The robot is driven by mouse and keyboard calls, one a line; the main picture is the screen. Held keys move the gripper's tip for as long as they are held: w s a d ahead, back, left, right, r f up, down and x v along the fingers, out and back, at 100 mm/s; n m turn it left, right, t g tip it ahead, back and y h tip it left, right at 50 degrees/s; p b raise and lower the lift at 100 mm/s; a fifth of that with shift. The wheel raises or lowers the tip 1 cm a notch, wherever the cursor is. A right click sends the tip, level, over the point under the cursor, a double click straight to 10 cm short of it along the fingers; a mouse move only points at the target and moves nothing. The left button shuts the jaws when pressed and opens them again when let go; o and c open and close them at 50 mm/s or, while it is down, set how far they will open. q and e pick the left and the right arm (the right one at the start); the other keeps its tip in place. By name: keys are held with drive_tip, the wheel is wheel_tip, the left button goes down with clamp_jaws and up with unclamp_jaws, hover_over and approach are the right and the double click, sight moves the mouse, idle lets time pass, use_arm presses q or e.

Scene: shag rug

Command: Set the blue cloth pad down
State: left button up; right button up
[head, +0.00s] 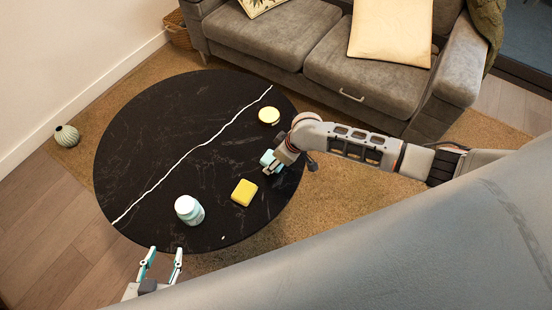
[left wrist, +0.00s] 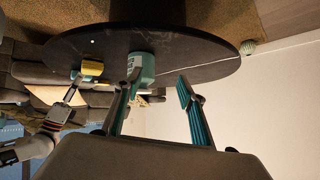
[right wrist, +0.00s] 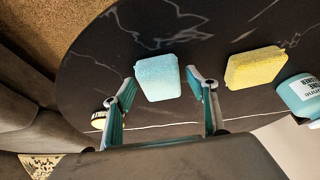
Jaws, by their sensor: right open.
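The light blue cloth pad (head: 266,158) is at the right part of the round black table (head: 140,130), partly hidden by my right gripper (head: 275,166) in the head view. In the right wrist view the pad (right wrist: 157,77) shows between and just beyond the fingertips of my right gripper (right wrist: 163,88). These fingers are open, with a gap on each side of the pad. The pad appears to lie flat on the table top. My left gripper (head: 162,258) is open and empty at the table's front edge; its spread fingers also show in the left wrist view (left wrist: 160,84).
A yellow sponge (head: 244,192) lies near the pad. A white and teal bottle (head: 189,210) stands near the front edge. A round yellow-topped tin (head: 269,115) is farther back. A grey sofa (head: 300,40) stands behind the table. The table's left half is clear.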

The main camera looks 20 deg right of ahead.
drive_tip(key=p+v, duration=0.1)
drive_tip(key=v, duration=0.1)
drive_tip(key=p+v, duration=0.1)
drive_tip(key=v, duration=0.1)
drive_tip(key=p+v, duration=0.1)
drive_tip(key=v, duration=0.1)
drive_tip(key=shift+w+r, duration=0.25)
drive_tip(key=shift+r, duration=0.05)
drive_tip(key=p+v, duration=0.2)
drive_tip(key=v, duration=0.3)
drive_tip(key=s+a+m+t+y, duration=0.1)
drive_tip(key=s+a+t+y, duration=0.25)
drive_tip(key=s+a, duration=0.55)
use_arm(q)
drive_tip(key=r, duration=0.2)
drive_tip(key=d+r, duration=0.1)
drive_tip(key=r, duration=0.1)
drive_tip(key=shift+w, duration=0.1)
use_arm(e)
drive_tip(key=s+d+m+t+h, duration=0.2)
drive_tip(key=s+d+t+h, duration=0.1)
drive_tip(key=s+d, duration=0.6)
drive_tip(key=shift+s+d+f+t+h, duration=0.15)
drive_tip(key=shift+s+d+t+h, duration=0.2)
drive_tip(key=shift+d+h, duration=0.1)
use_arm(q)
drive_tip(key=shift+f, duration=0.1)
use_arm(e)
drive_tip(key=shift+a, duration=0.1)
